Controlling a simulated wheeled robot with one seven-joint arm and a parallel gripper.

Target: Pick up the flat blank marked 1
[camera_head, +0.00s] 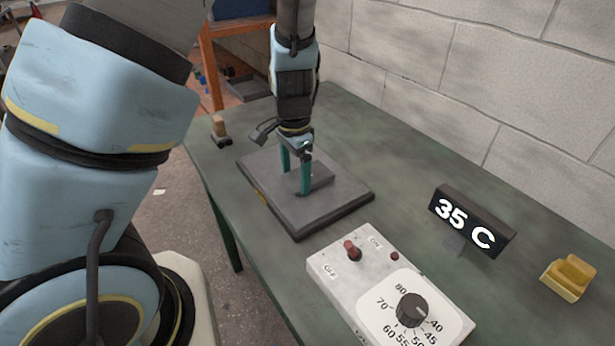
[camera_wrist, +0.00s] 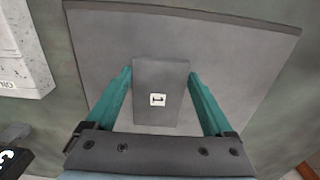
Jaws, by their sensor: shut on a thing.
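The flat blank marked 1 (camera_wrist: 161,80) is a grey rectangular piece with a small white label, seen in the wrist view between my fingers. In the head view the blank (camera_head: 319,177) shows partly behind my fingers, low over the dark grey square plate (camera_head: 337,201). My gripper (camera_wrist: 160,88) has two teal fingers, one on each side of the blank, shut on it. My gripper (camera_head: 296,180) points down over the plate in the head view. I cannot tell whether the blank still touches the plate.
A control box (camera_head: 335,267) with a red switch and a black dial stands at the front of the green table (camera_head: 375,140). A display (camera_head: 471,222) reads 35 C. A yellow block (camera_head: 567,278) lies at right, a small wooden-topped item (camera_head: 219,130) at left. A block wall (camera_head: 450,75) runs behind.

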